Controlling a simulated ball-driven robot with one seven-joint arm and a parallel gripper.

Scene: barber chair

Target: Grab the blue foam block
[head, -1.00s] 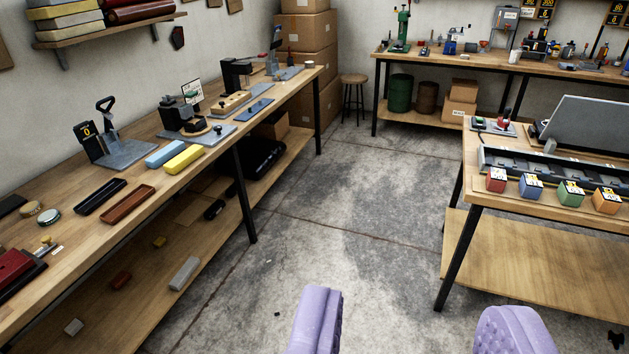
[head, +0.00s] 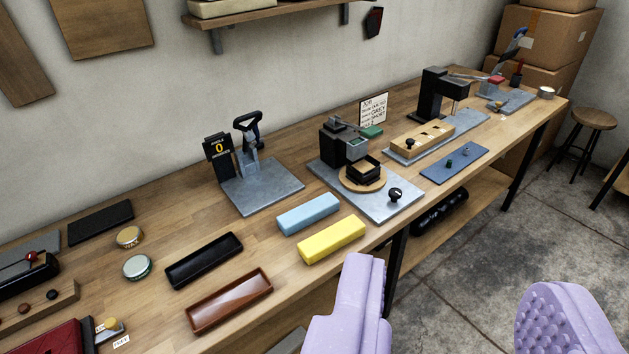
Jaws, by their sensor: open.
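The blue foam block (head: 308,214) is a light blue bar lying on the wooden workbench (head: 215,238), in the middle of the head view. A yellow block (head: 331,239) of similar shape lies just in front of it, close beside it. My gripper (head: 450,310) shows at the bottom of the view as two lilac fingers spread wide apart, with nothing between them. The left finger is nearer the blocks in the picture; the right finger is over the floor area. No finger appears to touch the blue block.
A black tray (head: 204,261) and a brown tray (head: 229,299) lie left of the blocks. A lever press on a grey plate (head: 262,187) stands behind the blue block. A stamping fixture (head: 347,150) stands to its right. Open floor (head: 470,240) lies right of the bench.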

